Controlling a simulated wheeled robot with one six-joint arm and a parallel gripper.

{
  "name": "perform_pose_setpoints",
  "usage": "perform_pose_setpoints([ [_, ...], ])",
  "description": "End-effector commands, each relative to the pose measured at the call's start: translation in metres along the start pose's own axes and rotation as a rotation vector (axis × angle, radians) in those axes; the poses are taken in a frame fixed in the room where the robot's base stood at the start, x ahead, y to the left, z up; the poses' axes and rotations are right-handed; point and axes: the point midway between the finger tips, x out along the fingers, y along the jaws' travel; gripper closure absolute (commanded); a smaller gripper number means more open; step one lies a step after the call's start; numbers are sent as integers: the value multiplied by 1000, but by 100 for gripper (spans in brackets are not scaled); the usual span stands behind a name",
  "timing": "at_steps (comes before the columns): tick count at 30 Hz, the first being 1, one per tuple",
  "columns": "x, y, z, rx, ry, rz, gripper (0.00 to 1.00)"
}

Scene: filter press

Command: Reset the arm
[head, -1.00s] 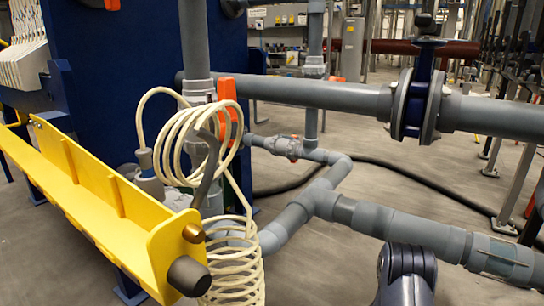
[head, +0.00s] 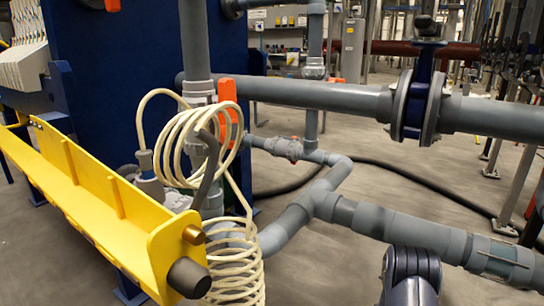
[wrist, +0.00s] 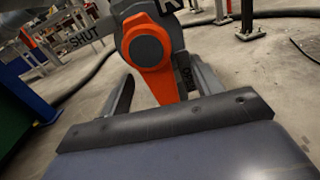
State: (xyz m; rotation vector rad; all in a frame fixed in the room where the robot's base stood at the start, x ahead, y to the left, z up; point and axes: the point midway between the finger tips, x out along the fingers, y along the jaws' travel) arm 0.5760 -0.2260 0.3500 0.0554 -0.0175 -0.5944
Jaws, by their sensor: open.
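My gripper (wrist: 161,70) is open in the wrist view, with its two dark fingers spread apart. An orange valve handle with a round hub (wrist: 148,46) shows beyond and between the fingers. Lettering reading SHUT is beside it on the left. I cannot tell whether the fingers touch the handle. In the head view my gripper is out of sight; only a dark rounded link of my arm shows at the bottom right.
Grey pipes cross the head view, with a flanged blue valve (head: 418,92) at upper right and an upright orange handle (head: 228,98) left of centre. A yellow beam (head: 100,200) and a cream coiled hose (head: 236,270) stand at the left. Bare floor shows between pipes.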

Motion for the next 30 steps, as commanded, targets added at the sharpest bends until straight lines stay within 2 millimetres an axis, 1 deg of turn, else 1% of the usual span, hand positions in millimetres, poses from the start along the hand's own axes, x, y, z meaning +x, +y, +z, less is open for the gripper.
perform_pose_setpoints([
  [4, -1, -5, 0, -120, 1, -4, 38],
  [12, -56, -4, -2, -141, 6, -2, 38],
  [15, -72, -5, -1, -139, 2, -3, 38],
  [16, -61, -5, 1, -137, -4, -7, 38],
  [18, -45, -5, 1, -136, -4, -7, 38],
  [25, 0, -5, 0, -136, -3, -6, 38],
  [30, 0, 0, 0, 0, 0, 1, 38],
])
